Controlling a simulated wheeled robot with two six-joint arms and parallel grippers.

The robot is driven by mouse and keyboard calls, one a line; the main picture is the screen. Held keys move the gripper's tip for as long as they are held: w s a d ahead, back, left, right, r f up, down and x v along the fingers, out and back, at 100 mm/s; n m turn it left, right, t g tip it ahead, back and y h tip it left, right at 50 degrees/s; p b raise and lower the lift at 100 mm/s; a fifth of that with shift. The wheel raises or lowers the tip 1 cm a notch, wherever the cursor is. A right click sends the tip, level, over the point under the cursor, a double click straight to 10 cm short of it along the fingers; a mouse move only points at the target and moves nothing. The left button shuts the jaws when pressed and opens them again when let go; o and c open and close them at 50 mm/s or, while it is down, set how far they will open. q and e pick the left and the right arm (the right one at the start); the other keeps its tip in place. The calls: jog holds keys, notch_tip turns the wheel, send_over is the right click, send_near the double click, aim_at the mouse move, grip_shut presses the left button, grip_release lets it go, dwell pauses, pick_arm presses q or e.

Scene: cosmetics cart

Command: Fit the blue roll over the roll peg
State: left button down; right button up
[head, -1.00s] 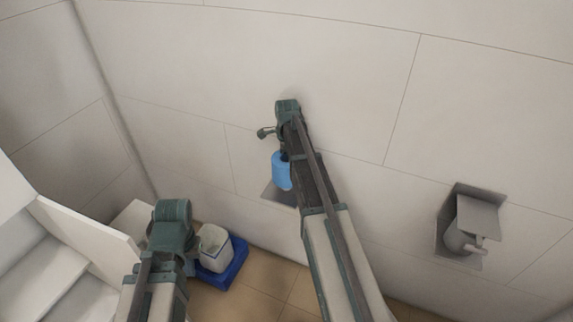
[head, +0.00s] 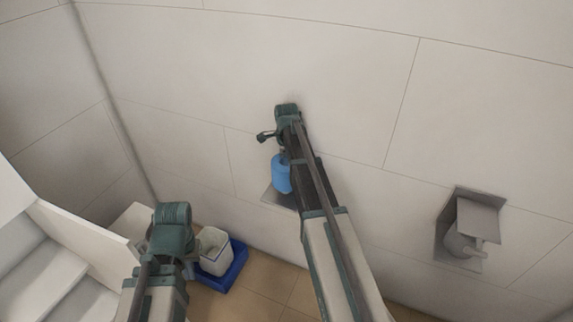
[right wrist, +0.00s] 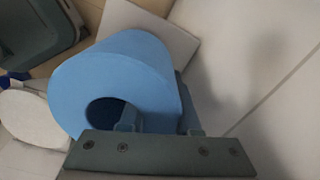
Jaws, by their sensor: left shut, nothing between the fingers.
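The blue roll (head: 281,174) is held in front of the wall, beside my right forearm. It fills the middle of the right wrist view (right wrist: 105,80), its open hole facing the camera. My right gripper (right wrist: 158,121) is shut on the roll's wall, one finger inside the hole and one outside. A grey plate (head: 274,196) shows just behind and below the roll in the head view; the right wrist view shows it beyond the roll (right wrist: 150,28). A peg on it cannot be seen. My left gripper (head: 190,265) is low at the left, shut and empty.
A grey covered holder (head: 478,217) with a pale cylinder is on the wall at right. A white bin (head: 215,254) stands in a blue tray (head: 236,268) on the tiled floor, close to my left gripper. White steps or shelves are at the left edge.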

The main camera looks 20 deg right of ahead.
jog(key=shift+s+a+p, duration=0.4)
jog(key=shift+s+p, duration=0.05)
jog(key=shift+s, duration=0.3)
jog(key=r+p, duration=1.3)
jog(key=p, duration=0.1)
jog(key=shift+w+d+r, duration=0.25)
jog(key=shift+w+r, duration=0.15)
jog(key=s+a+n+h, duration=0.1)
jog(key=s+a+n, duration=2.3)
jog(key=a+n, duration=0.2)
jog(key=shift+a+n+g, duration=0.3)
jog(key=shift+n, duration=0.2)
